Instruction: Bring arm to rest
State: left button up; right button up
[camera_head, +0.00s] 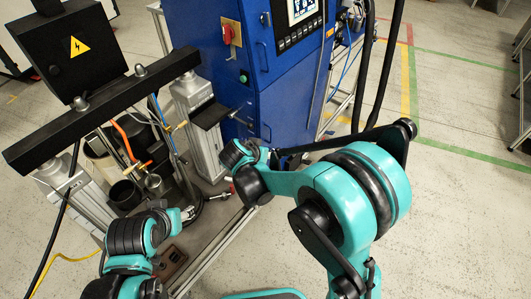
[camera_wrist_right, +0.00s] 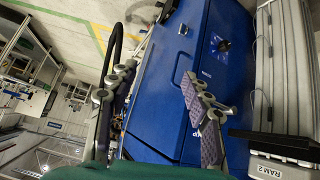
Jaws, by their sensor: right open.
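My right gripper (camera_wrist_right: 158,97) is open in the wrist view, its two grey, pad-lined fingers spread wide with nothing held between them. Its fingers appear in front of the blue cabinet (camera_wrist_right: 168,75). In the head view my teal right arm reaches up and bends left towards the blue cabinet (camera_head: 265,65); its gripper is not clearly visible there. My left arm is at the lower left, beside the pump frame. The left gripper (camera_head: 188,213) is small and partly hidden by its own arm, so its jaws cannot be read.
A black crossbar (camera_head: 105,115) with a black control box (camera_head: 72,52) spans the pump at left. Hoses, cups and metal posts crowd the space beneath. A ram column labelled RAM 2 (camera_wrist_right: 283,150) stands right in the wrist view. Open floor (camera_head: 465,215) lies to the right.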

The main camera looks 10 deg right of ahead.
dwell(0.3)
jog(key=s+d+r+n+g+y, duration=0.1)
jog(key=s+d+r+n+y, duration=0.1)
jog(key=s+d+r, duration=0.65)
jog(key=s+d+n+y, duration=0.1)
jog(key=s+n+y, duration=0.1)
jog(key=s, duration=1.3)
jog(key=shift+n+t+y, duration=0.4)
jog(key=shift+n, duration=0.1)
